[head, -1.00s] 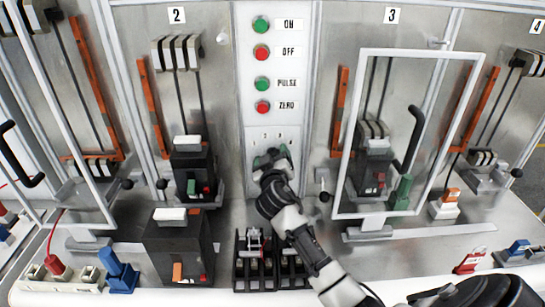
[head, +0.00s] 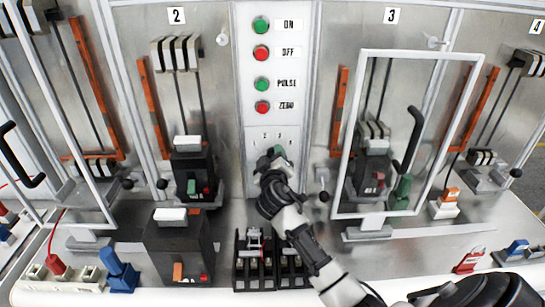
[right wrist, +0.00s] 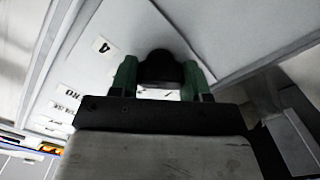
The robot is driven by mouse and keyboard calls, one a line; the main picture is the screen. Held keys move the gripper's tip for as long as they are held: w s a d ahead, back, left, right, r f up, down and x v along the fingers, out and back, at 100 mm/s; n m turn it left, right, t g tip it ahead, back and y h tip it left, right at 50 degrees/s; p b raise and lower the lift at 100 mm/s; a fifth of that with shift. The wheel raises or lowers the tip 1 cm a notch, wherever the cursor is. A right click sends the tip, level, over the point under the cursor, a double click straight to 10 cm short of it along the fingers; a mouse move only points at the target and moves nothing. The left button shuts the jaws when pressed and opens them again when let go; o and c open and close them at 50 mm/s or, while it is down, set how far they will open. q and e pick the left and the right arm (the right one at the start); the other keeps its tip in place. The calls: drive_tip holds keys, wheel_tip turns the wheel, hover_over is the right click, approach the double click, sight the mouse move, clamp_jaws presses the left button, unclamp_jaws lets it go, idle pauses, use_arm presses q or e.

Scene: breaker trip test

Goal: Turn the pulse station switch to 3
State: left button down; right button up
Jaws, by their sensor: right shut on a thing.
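The pulse station switch shows as a black round knob (right wrist: 162,68) in the right wrist view. It sits on the white control panel (head: 247,112), low under the ON, OFF, PULSE and ZERO buttons. Small numbers stand in an arc above the switch, with 2 and 3 at the top. My right gripper (head: 272,157) reaches up to the switch in the head view and hides the knob there. In the right wrist view its green fingers (right wrist: 161,82) are closed on both sides of the knob. The pointer's setting cannot be read. My left gripper is not in view.
A breaker (head: 193,172) under label 2 stands left of the panel. A clear framed door (head: 412,53) with a black handle (head: 413,140) stands to the right, before another breaker. A dark block (head: 178,245) and a black open holder (head: 254,272) stand on the bench below.

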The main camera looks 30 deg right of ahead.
drive_tip(key=n+p, duration=0.1)
drive_tip(key=n, duration=0.4)
drive_tip(key=shift+f+n, duration=0.1)
drive_tip(key=shift+n, duration=0.3)
idle(0.4)
drive_tip(key=o, duration=0.9)
drive_tip(key=shift+a, duration=0.1)
drive_tip(key=b+v, duration=0.2)
drive_tip(key=v, duration=0.8)
drive_tip(key=shift+s+a, duration=0.15)
drive_tip(key=shift+s, duration=0.2)
